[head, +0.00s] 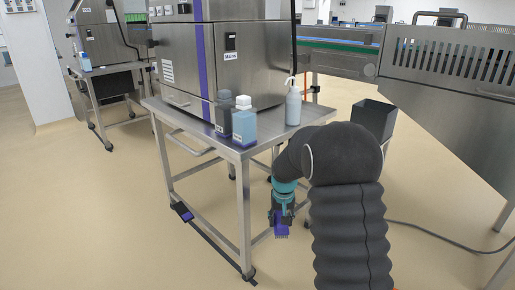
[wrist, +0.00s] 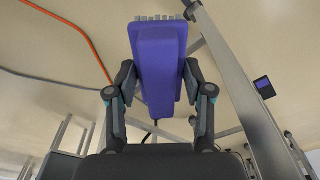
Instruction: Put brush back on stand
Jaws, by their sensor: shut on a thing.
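My gripper (head: 283,208) is shut on a purple brush (head: 281,231), low in front of the steel stand (head: 250,151) that carries the machine. In the wrist view the brush (wrist: 160,62) stands between both fingers of the gripper (wrist: 160,82), its purple back facing the camera and pale bristles at the top edge. The brush is in the air, apart from the tabletop. A small dark and purple item (head: 182,212) sits low at the stand's left leg. I cannot tell whether it is a holder or another brush.
A dark bottle (head: 223,113), a blue bottle (head: 244,122) and a spray bottle (head: 292,104) stand on the tabletop's front part. A dark bin (head: 374,120) is behind my arm. A cable (head: 440,241) lies on the floor at right. The floor at front left is clear.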

